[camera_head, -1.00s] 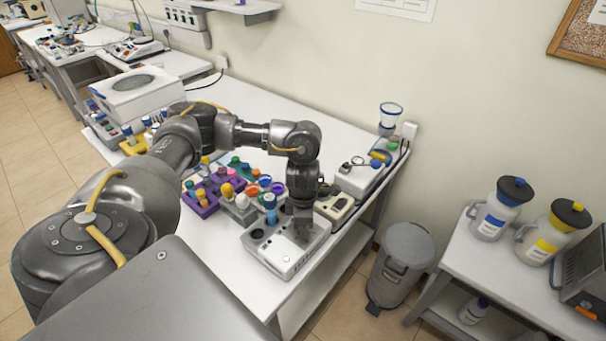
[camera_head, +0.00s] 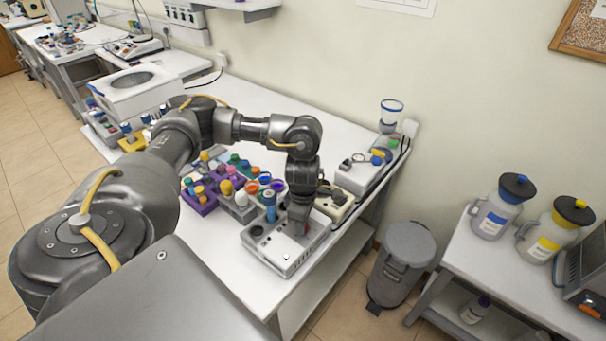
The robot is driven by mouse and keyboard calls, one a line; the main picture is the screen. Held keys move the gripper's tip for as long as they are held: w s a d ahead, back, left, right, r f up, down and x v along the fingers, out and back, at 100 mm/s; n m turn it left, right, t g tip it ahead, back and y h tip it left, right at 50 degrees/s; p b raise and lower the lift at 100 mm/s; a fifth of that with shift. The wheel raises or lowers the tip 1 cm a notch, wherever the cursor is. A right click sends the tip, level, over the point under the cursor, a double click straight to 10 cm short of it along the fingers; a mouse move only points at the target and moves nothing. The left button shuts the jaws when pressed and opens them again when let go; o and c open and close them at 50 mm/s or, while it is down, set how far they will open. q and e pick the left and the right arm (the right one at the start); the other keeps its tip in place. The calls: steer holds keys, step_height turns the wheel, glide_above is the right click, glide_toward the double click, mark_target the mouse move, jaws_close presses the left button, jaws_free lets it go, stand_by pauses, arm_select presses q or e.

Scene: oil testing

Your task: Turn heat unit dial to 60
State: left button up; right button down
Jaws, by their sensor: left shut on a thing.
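The heat unit (camera_head: 283,256), a light grey box with a control face, stands at the front right corner of the white bench. A blue-capped bottle (camera_head: 269,204) stands upright in it at the left, next to a dark round opening (camera_head: 257,231). My left gripper (camera_head: 298,228) points down onto the top right part of the unit. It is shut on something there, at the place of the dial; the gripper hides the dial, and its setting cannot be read. My right gripper is not in view.
Racks with colourful caps (camera_head: 203,197) stand left of the unit. A beige device (camera_head: 337,204) sits close behind the gripper, with another white device (camera_head: 363,175) beyond. A grey bin (camera_head: 401,262) stands on the floor right of the bench.

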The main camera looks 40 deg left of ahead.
arm_select(q)
steer(key=o, duration=1)
steer(key=shift+c, duration=0.2)
step_height(320, 180, up, 11)
steer(key=shift+s+f, duration=0.1)
steer(key=shift+f, duration=0.05)
stand_by(0.3)
